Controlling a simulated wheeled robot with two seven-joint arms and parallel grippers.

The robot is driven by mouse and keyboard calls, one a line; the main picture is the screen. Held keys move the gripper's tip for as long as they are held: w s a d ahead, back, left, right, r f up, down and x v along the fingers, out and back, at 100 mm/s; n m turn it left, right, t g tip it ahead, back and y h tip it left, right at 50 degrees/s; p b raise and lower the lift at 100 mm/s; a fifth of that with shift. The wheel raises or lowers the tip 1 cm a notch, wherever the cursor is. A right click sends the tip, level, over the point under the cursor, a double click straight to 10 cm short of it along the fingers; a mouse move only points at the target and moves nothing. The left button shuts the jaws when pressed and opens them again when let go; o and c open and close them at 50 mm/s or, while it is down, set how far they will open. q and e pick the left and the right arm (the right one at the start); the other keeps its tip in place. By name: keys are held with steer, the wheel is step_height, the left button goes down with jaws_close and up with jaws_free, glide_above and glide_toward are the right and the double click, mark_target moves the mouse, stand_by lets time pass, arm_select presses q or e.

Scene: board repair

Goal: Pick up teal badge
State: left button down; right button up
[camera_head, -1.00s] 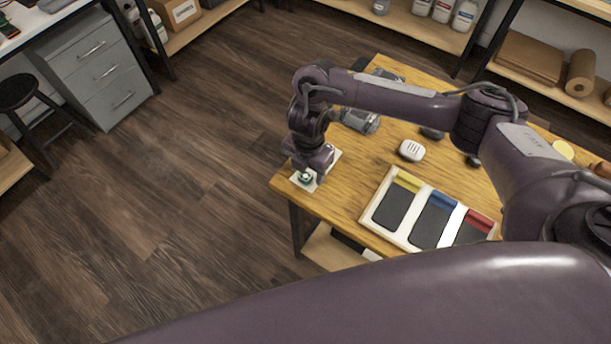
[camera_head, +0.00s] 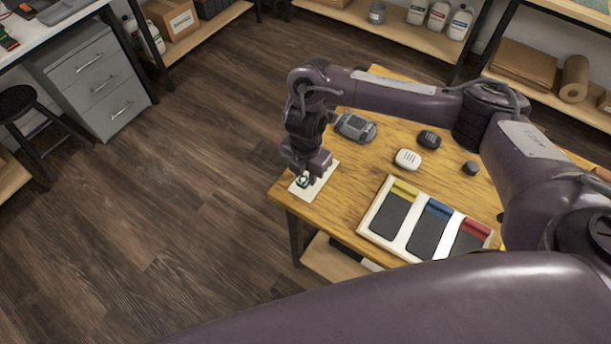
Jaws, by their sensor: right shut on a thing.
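A small teal badge (camera_head: 302,181) is at the left corner of the wooden table, over a white card or pad (camera_head: 318,189). My right gripper (camera_head: 306,178) points down there and is shut on the badge, whose upper part the fingers partly hide. I cannot tell whether the badge touches the pad or is slightly above it. My left gripper is not in view.
A white tray (camera_head: 365,229) with yellow, blue and red marked compartments lies on the table (camera_head: 345,205). A grey device (camera_head: 355,127), a white rounded object (camera_head: 407,159) and dark small objects (camera_head: 429,139) stand behind it. Table edges are close to my gripper.

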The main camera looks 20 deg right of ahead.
step_height(320, 180, up, 17)
steer(key=p, duration=0.3)
step_height(320, 180, up, 4)
steer(key=p, duration=0.5)
glide_above(306, 176)
steer(key=shift+f, duration=0.15)
stand_by(0.3)
